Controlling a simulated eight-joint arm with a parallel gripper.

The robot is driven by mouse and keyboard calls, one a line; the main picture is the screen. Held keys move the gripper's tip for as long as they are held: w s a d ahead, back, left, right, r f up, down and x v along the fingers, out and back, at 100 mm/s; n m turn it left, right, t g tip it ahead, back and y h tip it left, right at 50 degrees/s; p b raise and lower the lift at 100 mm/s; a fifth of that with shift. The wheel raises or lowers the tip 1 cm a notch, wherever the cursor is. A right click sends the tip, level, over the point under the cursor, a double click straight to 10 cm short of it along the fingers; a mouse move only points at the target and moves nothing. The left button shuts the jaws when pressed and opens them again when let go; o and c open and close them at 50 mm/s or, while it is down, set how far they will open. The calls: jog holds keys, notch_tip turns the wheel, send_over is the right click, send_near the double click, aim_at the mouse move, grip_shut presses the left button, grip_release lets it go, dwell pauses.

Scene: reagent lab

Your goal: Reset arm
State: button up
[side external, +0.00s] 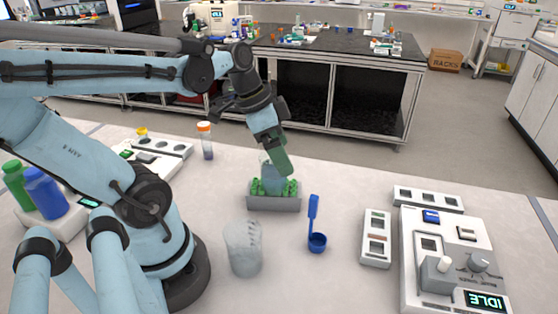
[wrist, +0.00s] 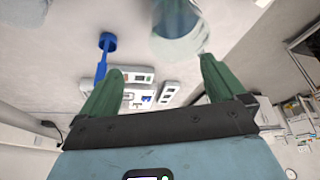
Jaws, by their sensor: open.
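My gripper (side external: 282,166) is above a small grey tray with green pieces (side external: 274,203) in the side view. A pale bluish clear vessel (side external: 270,178) stands at the tray, close beside my green fingers; whether they touch it I cannot tell. In the wrist view my gripper (wrist: 162,66) has its two green fingers wide apart, with nothing held between them. A blurred clear vessel (wrist: 178,38) shows beyond the fingertips at the top.
A cloudy beaker (side external: 243,248) and a blue cup with a long handle (side external: 317,240) stand in front of the tray. A device reading IDLE (side external: 448,262) is at right. An orange-capped tube (side external: 206,142) stands behind left; bottles (side external: 44,194) are at far left.

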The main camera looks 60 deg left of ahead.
jog(key=s+d+r, duration=0.1)
jog(key=d+r, duration=0.4)
jog(key=d, duration=0.4)
jog(key=shift+s+r+m, duration=0.2)
jog(key=shift+s+m, duration=0.15)
jog(key=shift+m, duration=0.05)
jog(key=shift+o, duration=0.3)
jog(key=shift+a, duration=0.1)
